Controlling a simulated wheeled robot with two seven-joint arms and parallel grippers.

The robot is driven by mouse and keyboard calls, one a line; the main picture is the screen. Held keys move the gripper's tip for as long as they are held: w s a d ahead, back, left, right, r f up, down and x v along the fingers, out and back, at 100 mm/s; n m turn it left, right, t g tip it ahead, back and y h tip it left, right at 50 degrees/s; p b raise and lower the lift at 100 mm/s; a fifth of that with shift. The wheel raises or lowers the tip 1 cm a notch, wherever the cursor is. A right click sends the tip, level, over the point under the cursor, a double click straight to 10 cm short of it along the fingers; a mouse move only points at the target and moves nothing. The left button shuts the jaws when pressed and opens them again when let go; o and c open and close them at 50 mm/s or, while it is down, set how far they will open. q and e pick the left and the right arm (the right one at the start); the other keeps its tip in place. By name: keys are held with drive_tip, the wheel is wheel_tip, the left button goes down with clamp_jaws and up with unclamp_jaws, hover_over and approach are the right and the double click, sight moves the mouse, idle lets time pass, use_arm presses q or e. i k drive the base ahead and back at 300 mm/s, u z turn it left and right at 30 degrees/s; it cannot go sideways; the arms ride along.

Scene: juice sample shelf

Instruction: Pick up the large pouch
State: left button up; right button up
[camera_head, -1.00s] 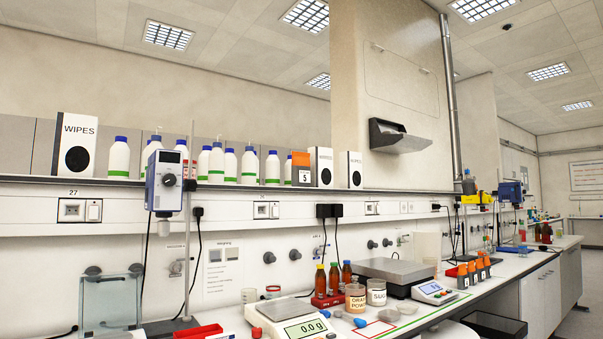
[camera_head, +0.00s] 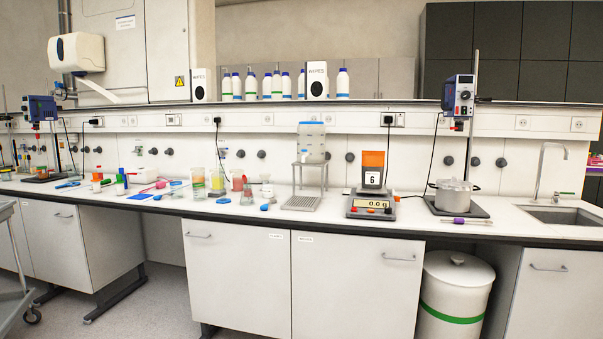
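No thing here is clearly marked as the large pouch. An orange-topped pack (camera_head: 372,169) with a label reading 6 stands upright on the balance (camera_head: 370,205) at the right of the middle of the bench; it may be a pouch, but I cannot tell. The balance display seems to read 0.0 g. Neither of my grippers is in view.
The long white bench (camera_head: 420,228) holds a clear container (camera_head: 311,141) on a stand, several beakers and coloured items at left, a metal pot (camera_head: 453,194) under a stirrer (camera_head: 463,100), and a sink (camera_head: 563,214). White bottles (camera_head: 343,83) stand on the shelf. A cart (camera_head: 12,260) is at far left.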

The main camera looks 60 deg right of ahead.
sight(373, 161)
drive_tip(key=z, duration=2.45)
